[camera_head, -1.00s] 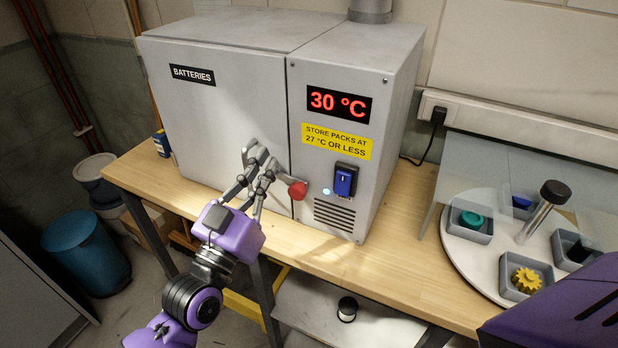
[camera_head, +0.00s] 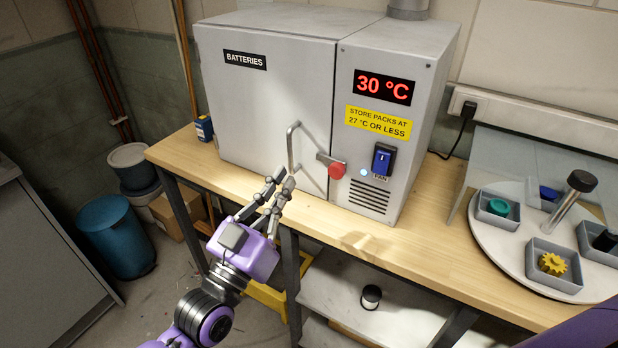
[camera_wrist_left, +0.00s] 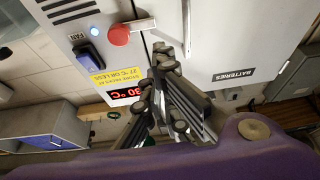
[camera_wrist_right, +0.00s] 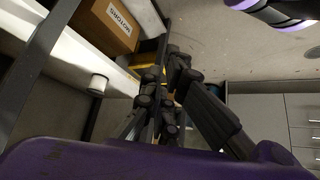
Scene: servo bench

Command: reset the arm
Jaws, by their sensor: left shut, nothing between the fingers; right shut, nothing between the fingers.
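My left gripper (camera_head: 282,180) is shut and empty. In the head view it is below and in front of the metal door handle (camera_head: 291,148) of the grey BATTERIES cabinet (camera_head: 265,100), apparently apart from it. The cabinet door looks closed. A latch with a red knob (camera_head: 337,171) sits right of the handle. The display (camera_head: 384,88) reads 30 °C. A blue FAN switch (camera_head: 382,158) has a lit light beside it. In the left wrist view the gripper (camera_wrist_left: 162,65) appears near the cabinet front. My right gripper (camera_wrist_right: 172,62) is shut and empty, low over the floor area.
The yellow sign (camera_head: 378,122) says to store packs at 27 °C or less. A round white tray (camera_head: 490,235) with several grey bins and a post stands right on the wooden bench (camera_head: 400,255). A blue bin (camera_head: 115,235) stands on the floor left. A NOTORS-like labelled box (camera_wrist_right: 110,28) is on a shelf.

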